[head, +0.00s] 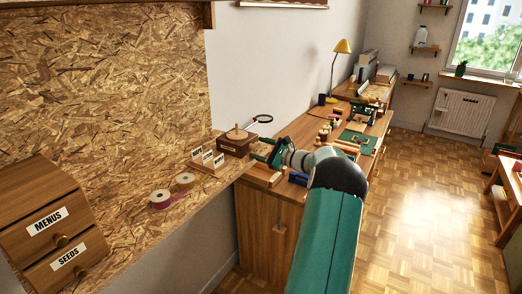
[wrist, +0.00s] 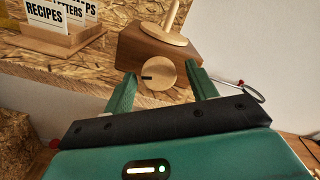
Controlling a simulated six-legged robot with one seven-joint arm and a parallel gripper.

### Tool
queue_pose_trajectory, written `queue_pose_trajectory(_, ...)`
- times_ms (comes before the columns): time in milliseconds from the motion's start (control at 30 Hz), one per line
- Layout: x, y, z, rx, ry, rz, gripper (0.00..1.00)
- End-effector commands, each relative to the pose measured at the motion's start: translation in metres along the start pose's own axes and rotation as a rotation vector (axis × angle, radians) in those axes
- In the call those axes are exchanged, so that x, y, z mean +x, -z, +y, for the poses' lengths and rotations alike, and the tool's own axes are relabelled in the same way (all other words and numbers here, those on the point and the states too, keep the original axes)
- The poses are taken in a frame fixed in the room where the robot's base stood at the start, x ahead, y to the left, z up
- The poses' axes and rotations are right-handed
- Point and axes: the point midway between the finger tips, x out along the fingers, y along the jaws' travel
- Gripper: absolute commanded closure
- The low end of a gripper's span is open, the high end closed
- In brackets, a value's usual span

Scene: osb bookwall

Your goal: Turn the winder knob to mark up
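The winder is a dark wooden box (wrist: 140,48) with a pale round disc and upright post on top. It also shows on the OSB shelf in the head view (head: 236,147). Its pale round knob (wrist: 163,72) faces my wrist camera, with a short dark mark on its left side, pointing left and slightly down. My gripper (wrist: 162,82) is open, its green fingers on the left and right of the knob with a small gap showing at each side. In the head view my gripper (head: 268,152) is at the box's right side, and the knob is hidden.
A card holder (head: 207,162) stands just left of the box, with tape rolls (head: 160,199) and a drawer unit (head: 52,225) farther along the shelf. A magnifier (head: 263,119) is behind the box.

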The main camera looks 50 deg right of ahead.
Motion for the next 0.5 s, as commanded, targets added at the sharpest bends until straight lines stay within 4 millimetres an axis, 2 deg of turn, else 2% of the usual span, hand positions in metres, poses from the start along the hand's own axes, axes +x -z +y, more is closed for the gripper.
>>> queue_pose_trajectory(267, 0.0006, 0.0016, 0.0020, 0.024, -0.003, 0.002, 0.41)
queue_pose_trajectory(500, 0.0007, 0.0013, 0.0022, 0.208, -0.002, 0.002, 0.41)
